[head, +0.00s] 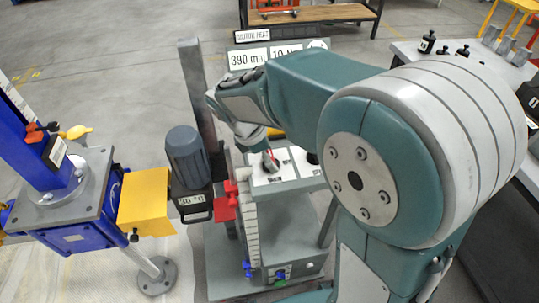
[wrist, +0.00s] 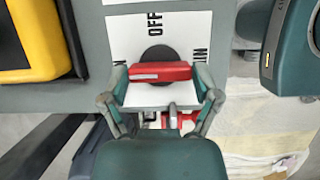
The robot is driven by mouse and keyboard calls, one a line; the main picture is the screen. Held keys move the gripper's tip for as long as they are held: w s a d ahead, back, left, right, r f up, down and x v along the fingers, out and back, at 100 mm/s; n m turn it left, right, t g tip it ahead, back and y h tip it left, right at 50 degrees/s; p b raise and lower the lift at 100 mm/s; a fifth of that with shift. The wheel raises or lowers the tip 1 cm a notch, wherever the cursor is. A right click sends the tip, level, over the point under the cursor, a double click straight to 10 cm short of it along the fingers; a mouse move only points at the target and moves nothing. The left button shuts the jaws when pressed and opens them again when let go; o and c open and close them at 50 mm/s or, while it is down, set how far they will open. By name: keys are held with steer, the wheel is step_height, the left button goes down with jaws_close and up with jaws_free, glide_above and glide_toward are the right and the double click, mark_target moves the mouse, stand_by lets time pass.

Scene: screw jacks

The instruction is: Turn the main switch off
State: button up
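The main switch (wrist: 160,70) has a red bar handle with a pale stripe on a dark round base, set on a white label plate. In the wrist view the bar lies crosswise, and the word OFF (wrist: 154,22) is printed above it, turned sideways. In the head view the red handle (head: 270,158) shows on the white plate below my wrist. My gripper (wrist: 160,86) has its fingers spread, one beside each end of the bar. I cannot tell if they touch it. In the head view the fingers are largely hidden.
A yellow-edged box (wrist: 35,40) lies left in the wrist view. In the head view, a grey motor (head: 187,155) and a blue screw jack (head: 75,195) stand left of the panel. A grey post (head: 198,90) rises behind. A table (head: 480,60) with small parts stands right.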

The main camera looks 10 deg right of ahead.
stand_by(0.3)
steer(key=m+g, duration=0.1)
steer(key=m, duration=0.3)
steer(key=shift+w+m+g, duration=0.15)
steer(key=shift+m+g, duration=0.25)
steer(key=m, duration=0.2)
steer(key=m+g+y, duration=0.1)
steer(key=m, duration=0.1)
steer(key=shift+d+m+g, duration=0.1)
steer(key=shift+m+g, duration=0.2)
steer(key=m+y, duration=0.2)
steer(key=m, duration=0.2)
steer(key=shift+g, duration=0.4)
steer(key=shift+d+m+y, duration=0.1)
steer(key=shift+m+y, duration=0.7)
steer(key=shift+m, duration=1.4)
steer(key=o, duration=1)
steer(key=shift+c, duration=0.2)
